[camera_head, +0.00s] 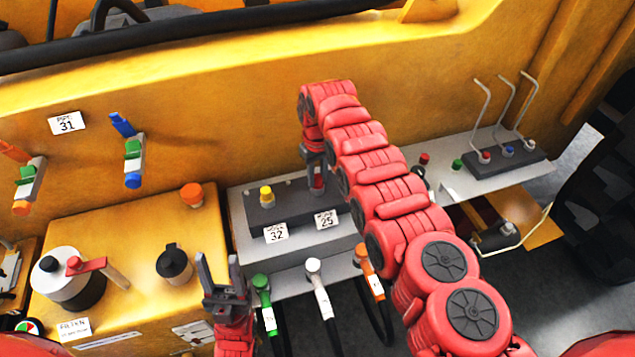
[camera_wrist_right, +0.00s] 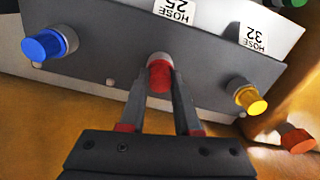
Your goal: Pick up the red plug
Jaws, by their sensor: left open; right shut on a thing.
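In the head view the right arm reaches down to the block, and a bit of the red plug (camera_head: 318,182) shows at the right gripper (camera_head: 316,172). My left gripper (camera_head: 222,272) is open and empty, low in front of the grey ledge.
Green (camera_head: 262,290), white (camera_head: 316,272) and orange (camera_head: 368,262) hose ends stand on the ledge front. A yellow box with an orange cap (camera_head: 192,194) is at left. My right arm hides part of the panel.

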